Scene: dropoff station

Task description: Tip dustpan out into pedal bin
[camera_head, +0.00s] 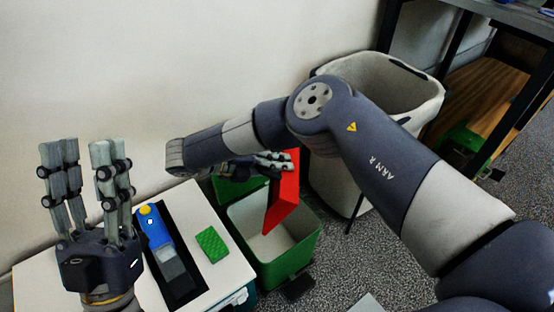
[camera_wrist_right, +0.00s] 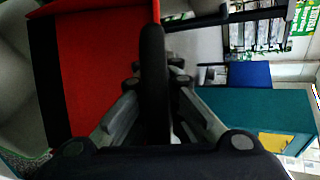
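A red dustpan (camera_head: 285,193) hangs steeply tilted over the green pedal bin (camera_head: 300,262), its lower end at the bin's opening. The bin's lid (camera_head: 238,188) stands open at the back, and its pale inside shows. My right gripper (camera_head: 268,163) is shut on the dustpan's handle. In the right wrist view the black handle (camera_wrist_right: 153,80) runs between the fingers, with the red pan (camera_wrist_right: 95,70) to its left. I cannot see any debris on the pan. My left gripper (camera_head: 88,185) is open and empty, fingers up, at the left above the white table.
A white table (camera_head: 40,280) holds a black mat (camera_head: 190,290) with a blue-and-grey device (camera_head: 160,235) and a green sponge-like block (camera_head: 212,244). A tall pale hamper (camera_head: 335,185) stands behind the bin. A dark shelf frame (camera_head: 525,95) is at right.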

